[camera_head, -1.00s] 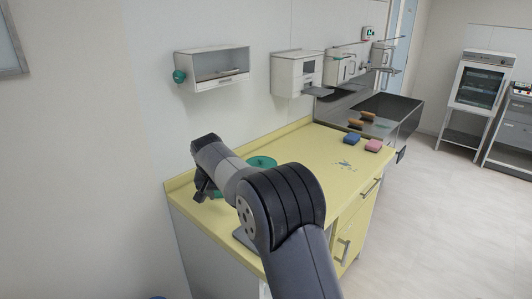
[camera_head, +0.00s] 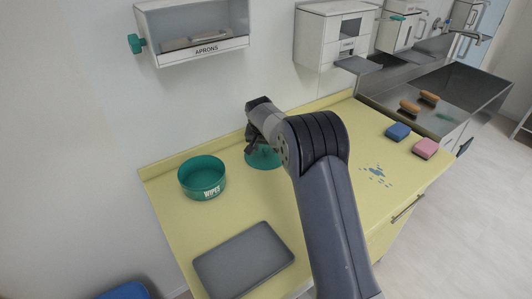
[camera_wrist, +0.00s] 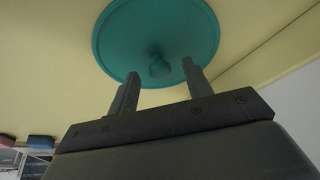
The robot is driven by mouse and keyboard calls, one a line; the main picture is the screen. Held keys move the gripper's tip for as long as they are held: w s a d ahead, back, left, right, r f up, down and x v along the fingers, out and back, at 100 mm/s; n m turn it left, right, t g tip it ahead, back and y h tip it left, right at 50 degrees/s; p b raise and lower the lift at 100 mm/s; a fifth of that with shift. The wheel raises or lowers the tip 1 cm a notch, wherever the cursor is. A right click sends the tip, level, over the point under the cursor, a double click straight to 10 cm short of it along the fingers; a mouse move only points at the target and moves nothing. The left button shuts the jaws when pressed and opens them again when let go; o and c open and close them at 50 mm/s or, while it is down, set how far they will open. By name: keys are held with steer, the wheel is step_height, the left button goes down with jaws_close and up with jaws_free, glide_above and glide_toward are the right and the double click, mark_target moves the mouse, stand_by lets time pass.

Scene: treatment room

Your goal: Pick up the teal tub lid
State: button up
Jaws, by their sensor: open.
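The teal tub lid (camera_wrist: 160,30) is a round disc with a small knob (camera_wrist: 160,68) in its middle. It lies on the yellow counter (camera_head: 300,205) and is partly hidden behind my arm in the head view (camera_head: 262,158). My gripper (camera_wrist: 160,78) is open, with its two fingers on either side of the knob in the wrist view. I cannot tell whether the fingertips touch the lid. The teal tub (camera_head: 202,178), marked WIPES, stands open on the counter to the left of the lid.
A grey tray (camera_head: 242,260) lies at the counter's front left. A blue sponge (camera_head: 398,131), a pink sponge (camera_head: 426,148) and a blue spill (camera_head: 376,174) are to the right. A sink (camera_head: 465,95) with two brushes lies beyond. An aprons box (camera_head: 195,35) hangs on the wall.

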steer(key=shift+w+f, duration=0.15)
steer(key=shift+f, duration=0.2)
jaws_close()
stand_by(0.3)
